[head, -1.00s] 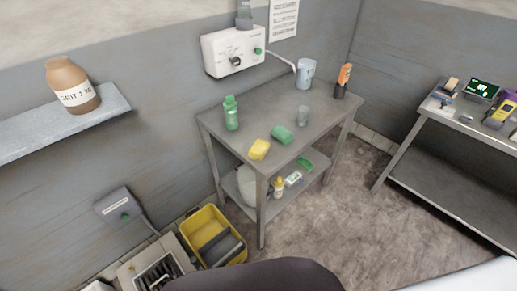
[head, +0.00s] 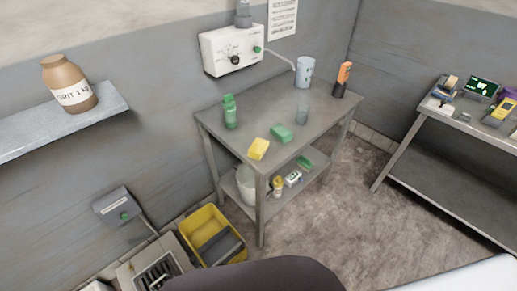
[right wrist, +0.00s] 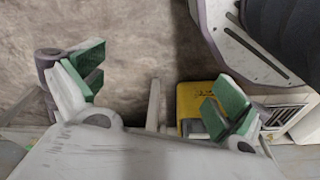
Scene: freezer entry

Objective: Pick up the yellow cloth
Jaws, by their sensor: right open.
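The yellow cloth (head: 258,148) is a small folded block. It lies on the top of the grey metal table (head: 255,108), close to the front edge, in the head view. A similar green cloth (head: 282,132) lies just behind it to the right. My right gripper (right wrist: 158,85) shows in the right wrist view with its green-padded fingers wide apart and nothing between them. The floor lies beyond the fingers there, and the yellow cloth cannot be made out in that view. Neither gripper shows in the head view.
A yellow bucket (head: 203,224) stands on the floor, lower left. A second table (head: 450,125) is at right. Floor between the tables is clear.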

